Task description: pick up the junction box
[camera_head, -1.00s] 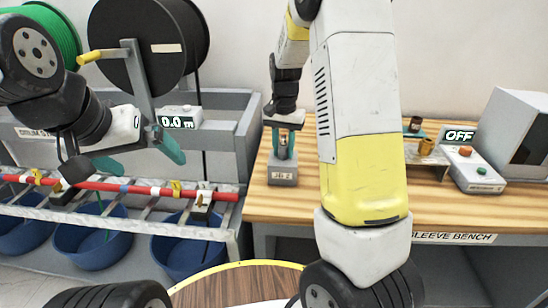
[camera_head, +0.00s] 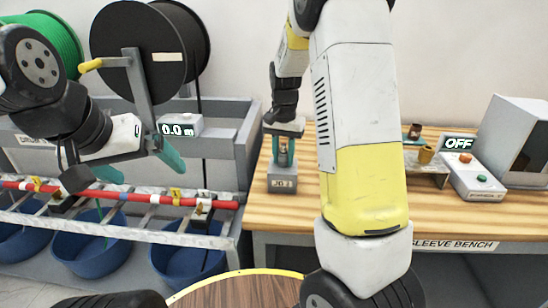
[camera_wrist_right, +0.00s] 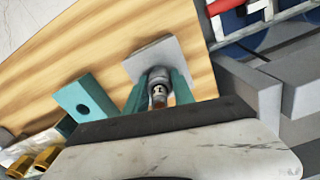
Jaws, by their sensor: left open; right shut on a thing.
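The junction box (camera_head: 282,179) is a small grey block with a "JB 2" label and a short post on top. It is at the left end of the wooden bench, upright. My right gripper (camera_head: 283,150) is above it, its teal fingers shut on the post. In the right wrist view the fingers (camera_wrist_right: 158,92) close around the dark and metallic post, with the grey box top (camera_wrist_right: 155,55) behind. I cannot tell whether the box touches the bench. My left gripper (camera_head: 140,165) is open and empty, over the rack at the left.
At left are cable reels (camera_head: 130,45), a red cable (camera_head: 120,195) and blue bins (camera_head: 190,262). A round table edge (camera_head: 240,275) is in front.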

